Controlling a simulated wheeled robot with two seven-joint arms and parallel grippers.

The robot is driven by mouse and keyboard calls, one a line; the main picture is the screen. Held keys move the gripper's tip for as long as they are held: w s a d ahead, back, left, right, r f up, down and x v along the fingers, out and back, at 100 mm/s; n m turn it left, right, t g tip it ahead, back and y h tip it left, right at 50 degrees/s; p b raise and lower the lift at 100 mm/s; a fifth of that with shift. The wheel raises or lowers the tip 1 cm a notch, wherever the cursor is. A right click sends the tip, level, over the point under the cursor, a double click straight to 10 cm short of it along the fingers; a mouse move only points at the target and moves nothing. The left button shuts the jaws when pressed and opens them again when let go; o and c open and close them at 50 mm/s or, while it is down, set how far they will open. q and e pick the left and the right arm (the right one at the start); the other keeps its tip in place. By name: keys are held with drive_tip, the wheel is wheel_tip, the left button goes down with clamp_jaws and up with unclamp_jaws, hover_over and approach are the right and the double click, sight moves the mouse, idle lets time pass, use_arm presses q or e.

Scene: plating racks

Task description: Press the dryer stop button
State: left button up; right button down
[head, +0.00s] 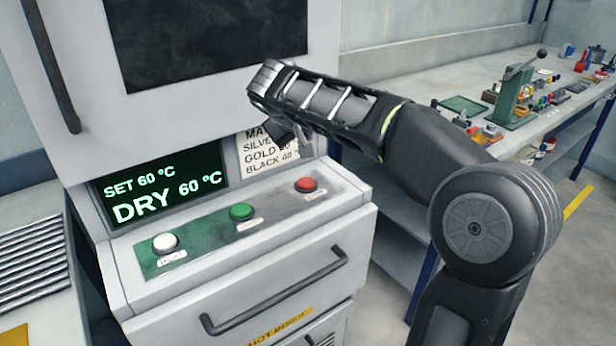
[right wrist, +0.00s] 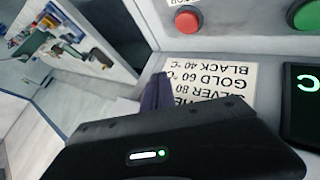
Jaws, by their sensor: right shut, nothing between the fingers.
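The dryer's sloped panel carries a red button (head: 306,184) at its right end, a green button (head: 241,211) in the middle and a white button (head: 165,243) at the left. Each has a small label, too small to read surely. My right gripper (head: 289,133) is shut and empty, above and behind the red button, in front of the paper temperature list (head: 262,157). It appears apart from the button. In the right wrist view, the red button (right wrist: 187,21) shows at the top, beyond the dark fingers (right wrist: 156,93). My left gripper is not in view.
The dryer display (head: 160,185) reads SET 60 °C and DRY 60 °C. A drawer handle (head: 275,290) juts out below the panel. A bench (head: 400,95) with a green press and small parts stands behind at right. A ribbed metal surface (head: 30,262) lies at left.

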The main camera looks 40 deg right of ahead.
drive_tip(key=b, duration=0.5)
hover_over(305, 184)
drive_tip(key=shift+f, duration=3.65)
drive_tip(key=shift+f+b, duration=0.8)
drive_tip(key=shift+b, duration=0.1)
drive_tip(key=shift+f+b, duration=0.45)
drive_tip(key=shift+b, duration=0.05)
drive_tip(key=shift+f+b, duration=0.5)
drive_tip(key=shift+b, duration=0.05)
drive_tip(key=shift+r, duration=0.2)
drive_tip(key=shift+s+r+p, duration=0.1)
drive_tip(key=shift+r+p, duration=0.55)
drive_tip(key=shift+r, duration=0.1)
